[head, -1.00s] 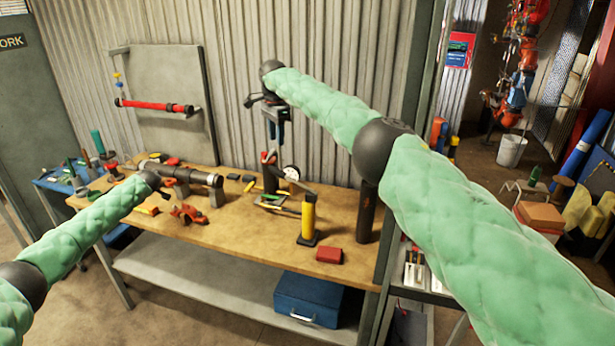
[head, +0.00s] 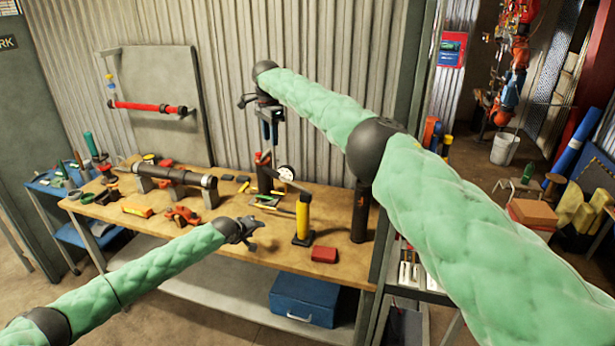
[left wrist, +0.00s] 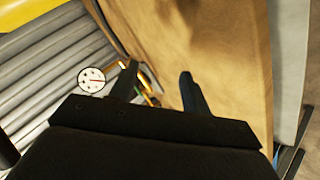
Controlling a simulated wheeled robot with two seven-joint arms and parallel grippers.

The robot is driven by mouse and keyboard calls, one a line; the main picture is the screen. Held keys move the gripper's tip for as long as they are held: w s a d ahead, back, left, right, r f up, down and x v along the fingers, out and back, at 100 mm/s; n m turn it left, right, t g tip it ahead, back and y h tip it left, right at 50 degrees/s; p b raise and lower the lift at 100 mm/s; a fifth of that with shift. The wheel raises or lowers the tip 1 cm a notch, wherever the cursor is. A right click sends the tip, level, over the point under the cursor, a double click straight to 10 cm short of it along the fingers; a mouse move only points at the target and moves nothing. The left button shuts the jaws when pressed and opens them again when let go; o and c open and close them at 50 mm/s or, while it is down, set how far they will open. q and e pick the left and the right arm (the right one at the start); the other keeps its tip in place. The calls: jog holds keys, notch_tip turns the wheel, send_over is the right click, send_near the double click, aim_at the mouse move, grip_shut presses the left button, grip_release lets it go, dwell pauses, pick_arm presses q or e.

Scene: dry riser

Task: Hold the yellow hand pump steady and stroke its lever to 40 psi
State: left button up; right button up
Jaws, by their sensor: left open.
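The yellow hand pump (head: 303,217) stands upright on a dark foot near the workbench's front right. The gauge also shows in the left wrist view (left wrist: 91,80). My left gripper (head: 254,227) is open and empty, left of the pump and apart from it. Its two dark fingers (left wrist: 158,86) show in the left wrist view. My right gripper (head: 270,130) points down above and left of the gauge; its opening is too small to judge.
The wooden workbench (head: 262,263) holds a dark pipe on supports (head: 175,174), red clamps (head: 182,215), a red block (head: 324,254) and a black cylinder (head: 361,212). A blue toolbox (head: 305,302) sits on the shelf below. The front middle of the bench is mostly clear.

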pick_arm(q)
jog(key=s+d+r+h, duration=0.1)
jog(key=d+r, duration=0.2)
jog(key=d, duration=0.3)
jog(key=s+d+r+m+h, duration=0.1)
jog(key=d+r, duration=0.1)
jog(key=d, duration=0.4)
jog(key=s+d+r+h, duration=0.1)
jog(key=d+r, duration=0.2)
jog(key=d, duration=0.3)
jog(key=w+d+r+n+g, duration=0.1)
jog(key=w+d+r, duration=0.5)
jog(key=d+r, duration=0.45)
notch_tip(320, 180, up, 2)
jog(key=n+g+y, duration=0.7)
jog(key=n+g, duration=0.1)
jog(key=n, duration=0.1)
send_over(308, 193)
jog(key=w, duration=0.1)
jog(key=shift+w+d+r, duration=0.1)
jog(key=shift+w+d, duration=0.1)
jog(key=shift+d, duration=0.25)
jog(key=shift+s+a+y, duration=0.3)
jog(key=shift+a, duration=0.25)
jog(key=shift+f, duration=3.9)
